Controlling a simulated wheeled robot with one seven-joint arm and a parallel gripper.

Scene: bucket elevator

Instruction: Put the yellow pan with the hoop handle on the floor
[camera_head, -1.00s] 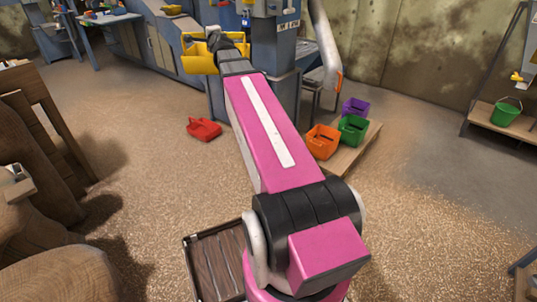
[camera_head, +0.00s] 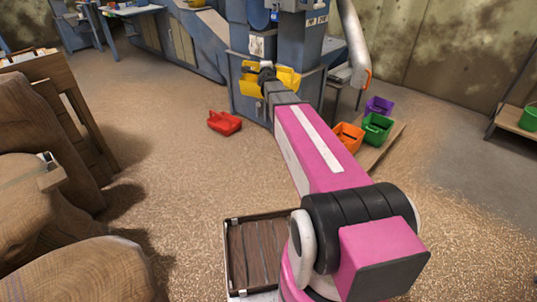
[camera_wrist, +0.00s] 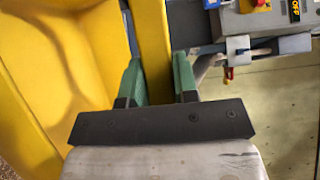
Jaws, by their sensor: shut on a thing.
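The yellow pan (camera_head: 252,82) is held up at the far end of my arm, in front of the blue machine. In the wrist view its yellow inner wall (camera_wrist: 75,60) fills the left side. My gripper (camera_head: 268,72) is at the pan; in the wrist view its green fingers (camera_wrist: 157,82) stand on either side of a yellow upright strip and are shut on it. The pan is clear of the floor (camera_head: 190,160). My wrist hides part of the pan in the head view, and I cannot make out its whole handle.
A red pan (camera_head: 225,122) lies on the floor below and left of the held pan. Orange (camera_head: 348,136), green (camera_head: 377,128) and purple (camera_head: 379,106) bins stand by a low wooden platform at right. Sacks (camera_head: 60,220) and a wooden rack crowd the left. Open floor lies between.

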